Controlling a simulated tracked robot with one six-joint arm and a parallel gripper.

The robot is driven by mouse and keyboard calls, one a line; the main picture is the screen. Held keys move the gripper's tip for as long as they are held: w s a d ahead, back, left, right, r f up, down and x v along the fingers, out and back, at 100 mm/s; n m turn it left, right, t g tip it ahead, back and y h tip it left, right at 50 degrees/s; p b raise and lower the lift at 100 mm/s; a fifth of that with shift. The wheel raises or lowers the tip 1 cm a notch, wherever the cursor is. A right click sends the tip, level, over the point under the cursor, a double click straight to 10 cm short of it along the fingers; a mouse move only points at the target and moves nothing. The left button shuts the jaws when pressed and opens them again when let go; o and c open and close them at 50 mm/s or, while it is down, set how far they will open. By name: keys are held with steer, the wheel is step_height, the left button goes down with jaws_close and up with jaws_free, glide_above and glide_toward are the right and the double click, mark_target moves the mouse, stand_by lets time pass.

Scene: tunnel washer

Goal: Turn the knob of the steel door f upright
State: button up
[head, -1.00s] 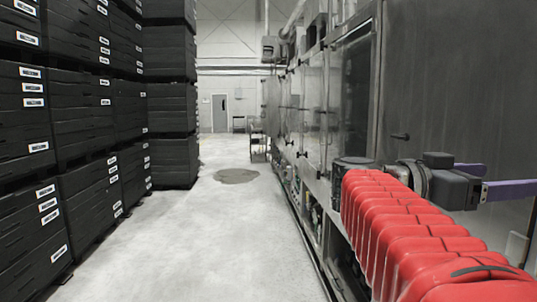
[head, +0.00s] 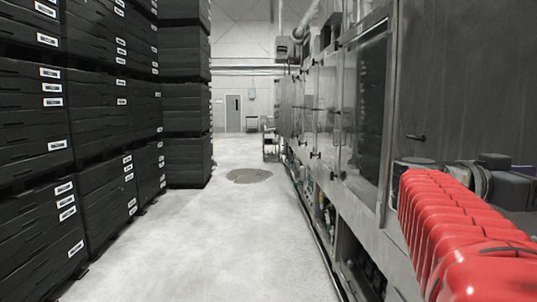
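A dark steel door panel (head: 450,80) fills the right of the head view. A small black knob (head: 416,137) on its left side lies roughly level, not upright. I see no letter, so I cannot tell whether this is door f. My gripper (head: 523,170) is at the right edge, to the right of the knob and apart from it.
Glazed doors with small black knobs (head: 316,155) run back along the machine on the right. Stacked black crates (head: 100,120) line the left. The pale floor (head: 210,240) between is clear, with a dark patch (head: 249,176) and a cart (head: 270,140) farther back.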

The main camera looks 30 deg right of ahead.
steer(key=x, duration=0.7)
steer(key=shift+c, duration=0.3)
steer(key=c, duration=1)
steer(key=shift+n, duration=0.4)
steer(key=shift+w+f+n, duration=0.1)
steer(key=shift+f+n, duration=0.1)
steer(key=shift+n, duration=4.1)
steer(key=shift+w+f+n, duration=0.1)
steer(key=shift+f+n, duration=0.05)
steer(key=shift+n, duration=4.15)
